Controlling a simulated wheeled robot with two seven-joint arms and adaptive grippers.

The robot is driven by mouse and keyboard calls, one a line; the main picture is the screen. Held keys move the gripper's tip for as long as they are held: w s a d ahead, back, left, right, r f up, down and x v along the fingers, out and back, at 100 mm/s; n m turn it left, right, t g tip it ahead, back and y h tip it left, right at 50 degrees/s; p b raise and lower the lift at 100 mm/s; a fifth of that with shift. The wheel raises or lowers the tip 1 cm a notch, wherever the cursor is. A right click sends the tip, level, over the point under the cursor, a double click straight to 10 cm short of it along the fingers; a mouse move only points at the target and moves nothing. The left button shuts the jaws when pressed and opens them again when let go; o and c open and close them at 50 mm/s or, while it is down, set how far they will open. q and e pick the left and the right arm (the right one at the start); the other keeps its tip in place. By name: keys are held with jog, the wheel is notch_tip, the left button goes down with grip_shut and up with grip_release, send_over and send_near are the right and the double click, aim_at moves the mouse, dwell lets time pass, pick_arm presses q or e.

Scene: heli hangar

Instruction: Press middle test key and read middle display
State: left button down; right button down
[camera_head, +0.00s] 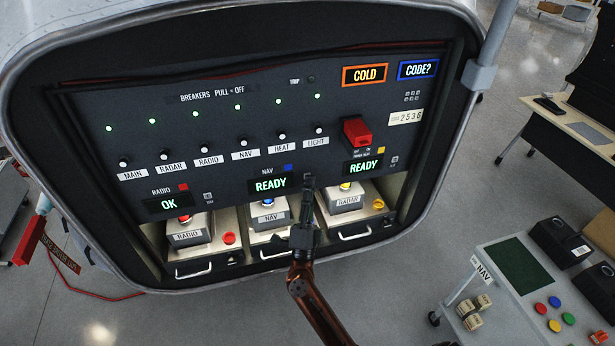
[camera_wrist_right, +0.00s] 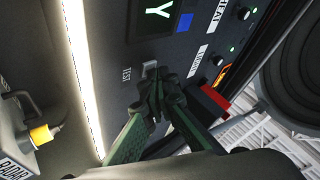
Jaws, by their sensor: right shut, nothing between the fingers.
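The middle display (camera_head: 270,185), under the NAV label and a blue square, reads READY in green. Its last letter Y (camera_wrist_right: 157,12) shows in the right wrist view. The middle test key (camera_wrist_right: 150,68) is a small grey key beside the word TEST; in the head view it is mostly hidden by my gripper. My right gripper (camera_head: 308,190) is shut and empty, pointing up at the panel just right of the middle display. In the right wrist view its fingertips (camera_wrist_right: 153,90) are right at the key; I cannot tell whether they touch. My left gripper is not in view.
The left display (camera_head: 169,203) reads OK and the right display (camera_head: 363,167) reads READY. A red switch cover (camera_head: 357,132) juts out above the right display. Below, RADIO, NAV (camera_head: 268,216) and RADAR boxes stand in open bays. A console with colored buttons (camera_head: 540,308) stands at lower right.

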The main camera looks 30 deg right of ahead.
dwell(0.5)
jog(key=shift+s+a, duration=0.2)
jog(key=shift+s, duration=0.45)
jog(key=shift+s+p, duration=0.1)
jog(key=shift+p, duration=0.2)
jog(key=shift+s+a+p, duration=0.15)
jog(key=shift+s+a, duration=0.05)
jog(key=shift+s, duration=0.6)
jog(key=shift+s+a+p, duration=0.15)
jog(key=shift+s+a, duration=0.05)
jog(key=shift+s, duration=0.55)
jog(key=shift+s+a+p, duration=0.15)
jog(key=shift+s+a, duration=0.05)
jog(key=shift+s, duration=0.6)
